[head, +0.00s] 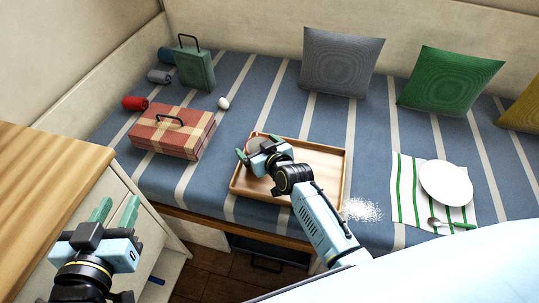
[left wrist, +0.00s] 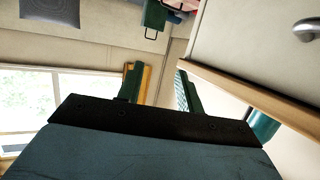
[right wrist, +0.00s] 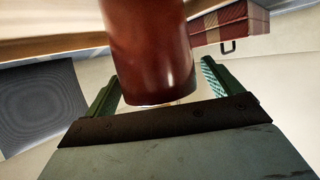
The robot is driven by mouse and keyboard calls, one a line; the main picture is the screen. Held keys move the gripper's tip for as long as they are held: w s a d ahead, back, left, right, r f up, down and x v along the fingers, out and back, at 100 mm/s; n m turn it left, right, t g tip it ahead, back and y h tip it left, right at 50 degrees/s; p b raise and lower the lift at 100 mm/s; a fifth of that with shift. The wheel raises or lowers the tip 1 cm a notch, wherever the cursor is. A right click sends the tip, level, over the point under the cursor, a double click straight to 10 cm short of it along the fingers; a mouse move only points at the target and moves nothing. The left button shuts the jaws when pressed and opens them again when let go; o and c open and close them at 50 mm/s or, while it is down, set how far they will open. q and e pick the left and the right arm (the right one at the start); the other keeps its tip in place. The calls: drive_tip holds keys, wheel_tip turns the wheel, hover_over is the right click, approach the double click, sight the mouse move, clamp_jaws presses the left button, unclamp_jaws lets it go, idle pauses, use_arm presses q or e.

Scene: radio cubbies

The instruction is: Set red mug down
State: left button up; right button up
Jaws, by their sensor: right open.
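The red mug (right wrist: 150,50) is large in the right wrist view, between the two green fingers of my right gripper (right wrist: 158,85). The fingers are spread, with gaps visible beside the mug. In the head view my right gripper (head: 258,149) is over the left end of the wooden tray (head: 320,150), and it hides most of the mug there. I cannot tell from the frames exactly how the mug's base meets the tray. My left gripper (head: 115,212) is open and empty beside the wooden counter; its parted fingers also show in the left wrist view (left wrist: 158,85).
The tray's right half is clear.

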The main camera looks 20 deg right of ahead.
drive_tip(key=p+v, duration=0.2)
drive_tip(key=v, duration=0.1)
drive_tip(key=shift+s+r, duration=0.15)
drive_tip(key=shift+s, duration=0.2)
use_arm(q)
drive_tip(key=s+a+f+g+y+p, duration=0.1)
drive_tip(key=s+a+f+g, duration=0.2)
drive_tip(key=s+f+g, duration=0.2)
drive_tip(key=s+a+f+g+y+p, duration=0.2)
drive_tip(key=s+a+f+g, duration=0.1)
drive_tip(key=s+f+g, duration=0.3)
wheel_tip(320, 180, down, 3)
drive_tip(key=shift+s+a+r+n+y, duration=0.1)
drive_tip(key=shift+s+a+n+y, duration=0.2)
drive_tip(key=shift+s+a+n, duration=0.15)
use_arm(e)
drive_tip(key=s+d+r+g+h, duration=0.1)
drive_tip(key=s+d+g, duration=0.1)
drive_tip(key=s, duration=0.7)
drive_tip(key=s+d+r+g, duration=0.1)
drive_tip(key=s+d+g, duration=0.2)
drive_tip(key=s, duration=0.6)
drive_tip(key=s+d+r+g+h, duration=0.1)
drive_tip(key=s+g, duration=0.4)
drive_tip(key=s, duration=0.5)
drive_tip(key=shift+d+h, duration=0.3)
drive_tip(key=shift+d, duration=0.45)
drive_tip(key=shift+s, duration=0.1)
